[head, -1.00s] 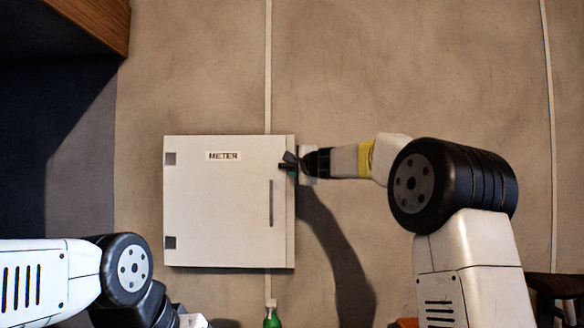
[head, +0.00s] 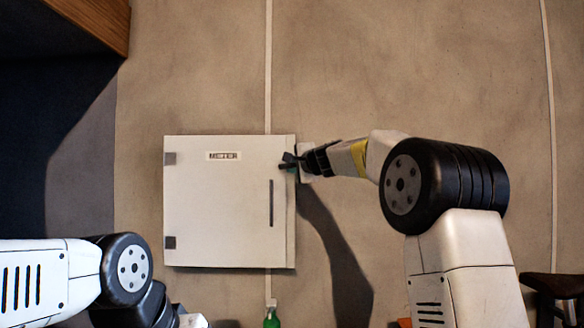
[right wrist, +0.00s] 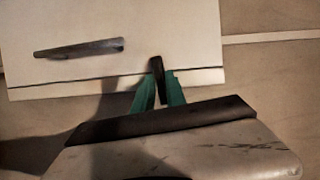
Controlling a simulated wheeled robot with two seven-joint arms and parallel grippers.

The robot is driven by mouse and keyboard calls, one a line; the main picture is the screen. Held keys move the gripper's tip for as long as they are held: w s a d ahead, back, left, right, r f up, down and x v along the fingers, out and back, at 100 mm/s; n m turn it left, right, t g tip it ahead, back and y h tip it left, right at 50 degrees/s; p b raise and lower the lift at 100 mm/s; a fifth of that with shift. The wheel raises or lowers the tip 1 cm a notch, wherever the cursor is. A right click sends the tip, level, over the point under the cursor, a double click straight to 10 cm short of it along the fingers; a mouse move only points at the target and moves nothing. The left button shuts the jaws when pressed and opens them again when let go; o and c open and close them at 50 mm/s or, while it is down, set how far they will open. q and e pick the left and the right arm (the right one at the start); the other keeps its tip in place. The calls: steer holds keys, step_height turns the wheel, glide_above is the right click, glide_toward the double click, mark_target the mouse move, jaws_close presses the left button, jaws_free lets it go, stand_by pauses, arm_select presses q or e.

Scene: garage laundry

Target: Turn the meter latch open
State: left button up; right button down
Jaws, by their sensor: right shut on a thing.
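The white meter box (head: 215,210) is on the wall, with its door shut and a "METER" label near the top. The small dark meter latch (head: 286,161) is at the upper right edge of the door. My right gripper (head: 295,164) reaches it from the right and is shut on it. In the right wrist view the dark latch (right wrist: 156,68) stands between the green fingertips of the right gripper (right wrist: 158,92). My left arm shows at the lower left, but its gripper is out of view.
A dark bar handle (head: 271,203) is on the door below the latch. A green bottle top (head: 271,319) shows below the box. A dark stool (head: 552,286) is at the lower right.

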steer(key=n, duration=0.1)
steer(key=n+g+h, duration=0.1)
steer(key=n, duration=0.1)
steer(key=shift+a+r+n, duration=0.1)
steer(key=shift+a+n, duration=0.05)
steer(key=shift+n, duration=0.15)
steer(key=shift+a+n+g+h, duration=0.1)
steer(key=shift+n+g+h, duration=0.35)
steer(key=shift+n+h, duration=1.3)
steer(key=shift+a+n+g+h, duration=0.1)
steer(key=shift+n+g+h, duration=0.65)
steer(key=shift+n, duration=1.7)
steer(key=shift+t+h, duration=0.3)
steer(key=c, duration=1.5)
jaws_free()
steer(key=shift+s+r, duration=0.1)
steer(key=shift+r, duration=0.05)
